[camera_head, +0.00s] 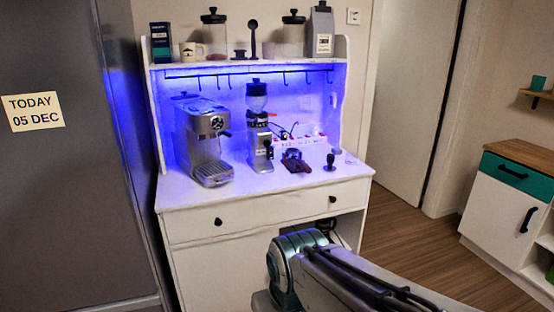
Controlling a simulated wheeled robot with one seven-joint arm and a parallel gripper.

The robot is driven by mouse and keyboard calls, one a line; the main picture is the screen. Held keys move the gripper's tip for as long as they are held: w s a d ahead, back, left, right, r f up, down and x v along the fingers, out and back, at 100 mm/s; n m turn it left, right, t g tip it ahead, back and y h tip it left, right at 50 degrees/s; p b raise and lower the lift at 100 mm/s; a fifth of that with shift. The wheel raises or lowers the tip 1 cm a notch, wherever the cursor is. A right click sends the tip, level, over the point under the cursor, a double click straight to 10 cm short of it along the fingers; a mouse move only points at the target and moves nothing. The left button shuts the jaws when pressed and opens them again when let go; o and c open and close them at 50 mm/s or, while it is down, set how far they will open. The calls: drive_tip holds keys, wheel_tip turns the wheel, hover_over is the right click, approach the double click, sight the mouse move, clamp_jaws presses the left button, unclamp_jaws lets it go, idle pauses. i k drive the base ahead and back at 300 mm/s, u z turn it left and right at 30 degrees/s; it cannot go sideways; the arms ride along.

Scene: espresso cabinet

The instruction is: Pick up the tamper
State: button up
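The tamper (330,162) is a small upright piece with a black handle. It stands on the white cabinet top (345,175) near its right front corner, to the right of a dark portafilter (296,161). My arm reaches in from the bottom right, and its teal joint shows in front of the cabinet's lower part. The end of my arm with the gripper cannot be made out, so nothing shows of what it holds. No part of my arm touches or covers the tamper.
An espresso machine (203,140) and a grinder (259,130) stand left of the portafilter. A shelf above holds several jars and a cup (188,52), with hooks below it. A drawer front (270,211) lies under the top. Wooden floor (410,235) is clear at right.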

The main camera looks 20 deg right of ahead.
sight(330, 159)
drive_tip(key=z, duration=0.4)
drive_tip(key=i, duration=0.5)
drive_tip(key=z, duration=1.25)
drive_tip(key=i, duration=2.05)
drive_tip(key=u, duration=0.55)
